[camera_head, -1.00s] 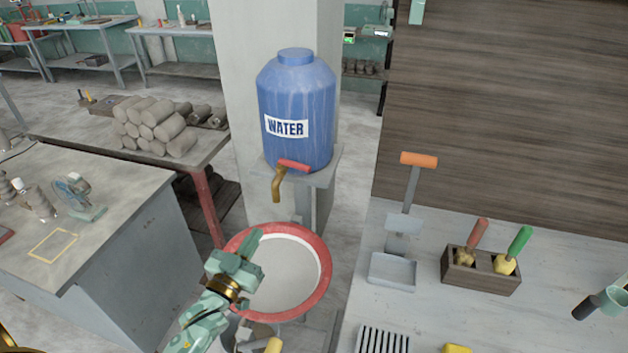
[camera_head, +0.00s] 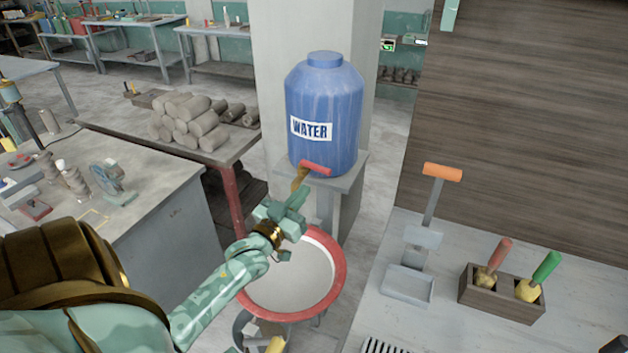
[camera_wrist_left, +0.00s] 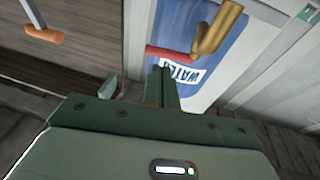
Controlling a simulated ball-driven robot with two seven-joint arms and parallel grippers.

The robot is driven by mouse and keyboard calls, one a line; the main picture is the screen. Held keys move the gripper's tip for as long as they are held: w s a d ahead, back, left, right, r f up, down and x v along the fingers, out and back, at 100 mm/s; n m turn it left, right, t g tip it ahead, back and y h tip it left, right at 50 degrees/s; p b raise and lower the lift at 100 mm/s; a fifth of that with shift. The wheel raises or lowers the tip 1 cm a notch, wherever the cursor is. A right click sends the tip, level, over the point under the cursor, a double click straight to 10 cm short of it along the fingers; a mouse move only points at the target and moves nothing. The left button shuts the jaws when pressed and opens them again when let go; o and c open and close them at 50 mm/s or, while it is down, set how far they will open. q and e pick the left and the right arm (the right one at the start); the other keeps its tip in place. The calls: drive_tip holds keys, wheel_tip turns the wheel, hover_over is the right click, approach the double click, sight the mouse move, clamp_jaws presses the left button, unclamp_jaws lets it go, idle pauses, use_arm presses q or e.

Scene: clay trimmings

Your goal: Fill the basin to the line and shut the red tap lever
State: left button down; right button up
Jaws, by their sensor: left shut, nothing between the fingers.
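The blue water barrel (camera_head: 325,105) stands on a grey stand against the pillar. Its red tap lever (camera_head: 316,168) lies crosswise above the brass spout (camera_head: 299,182). The lever (camera_wrist_left: 168,52) and spout (camera_wrist_left: 217,30) also show in the left wrist view. The red-rimmed basin (camera_head: 336,283) is below, pale inside; I cannot make out a fill line or water level. I see no stream, though my arm covers part of the space. My left gripper (camera_head: 294,203) is shut and empty, just below the spout in the picture, over the basin's back rim; it seems apart from the lever.
To the right, a bench carries an orange-handled tool (camera_head: 441,172) and a wooden box (camera_head: 500,292) with red- and green-handled tools. On the left are a grey worktable (camera_head: 165,180) and a table with stacked clay rolls (camera_head: 190,118). A yellow handle (camera_head: 275,346) shows below the basin.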

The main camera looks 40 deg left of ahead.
sight(321, 170)
use_arm(q)
drive_tip(key=x, duration=0.5)
drive_tip(key=shift+w, duration=0.1)
drive_tip(key=shift+w+r+p, duration=0.35)
drive_tip(key=shift+w+p, duration=0.1)
drive_tip(key=shift+w, duration=0.3)
drive_tip(key=shift+r, duration=0.1)
